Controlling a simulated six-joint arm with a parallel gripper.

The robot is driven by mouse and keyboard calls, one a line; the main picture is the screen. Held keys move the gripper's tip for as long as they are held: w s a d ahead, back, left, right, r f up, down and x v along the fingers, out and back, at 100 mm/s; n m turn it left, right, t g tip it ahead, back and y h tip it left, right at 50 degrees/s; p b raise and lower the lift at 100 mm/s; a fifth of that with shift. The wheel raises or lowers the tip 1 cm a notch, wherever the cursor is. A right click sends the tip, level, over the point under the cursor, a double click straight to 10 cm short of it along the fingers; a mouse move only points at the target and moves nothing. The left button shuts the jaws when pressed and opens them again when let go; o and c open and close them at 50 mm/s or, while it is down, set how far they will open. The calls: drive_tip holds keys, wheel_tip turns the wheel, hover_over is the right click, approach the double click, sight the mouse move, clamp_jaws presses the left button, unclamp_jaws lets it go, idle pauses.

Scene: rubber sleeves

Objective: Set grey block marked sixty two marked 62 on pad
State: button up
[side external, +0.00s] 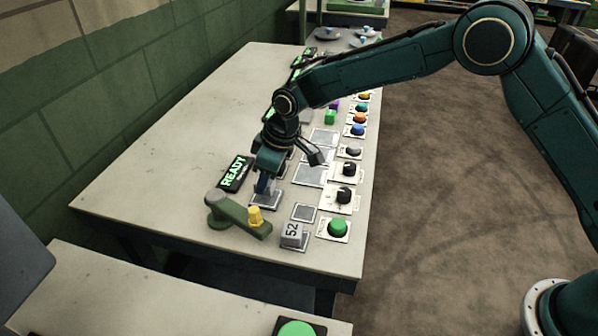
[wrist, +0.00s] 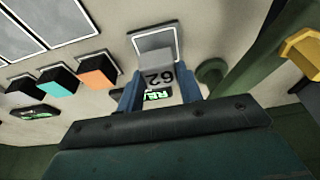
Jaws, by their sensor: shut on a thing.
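The grey block marked 62 (wrist: 156,60) is between the two blue fingers of my gripper (wrist: 160,90) in the wrist view, its number upside down there. My gripper (side external: 265,187) is shut on it. A pale-rimmed square pad (wrist: 179,36) lies under and just beyond the block in the wrist view. In the side view the pad (side external: 266,203) is directly below my fingers. The block is mostly hidden by the fingers in the side view, and I cannot tell whether it touches the pad.
A green lever arm with a yellow knob (side external: 254,215) stands close in front of the pad. A READY sign (side external: 233,173) is to the left. Orange (wrist: 97,70) and teal (wrist: 58,80) blocks stand nearby.

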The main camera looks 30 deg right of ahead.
drive_tip(key=shift+f, duration=0.95)
drive_tip(key=shift+f, duration=0.2)
drive_tip(key=o, duration=1)
drive_tip(key=shift+r, duration=0.15)
drive_tip(key=v, duration=1.2)
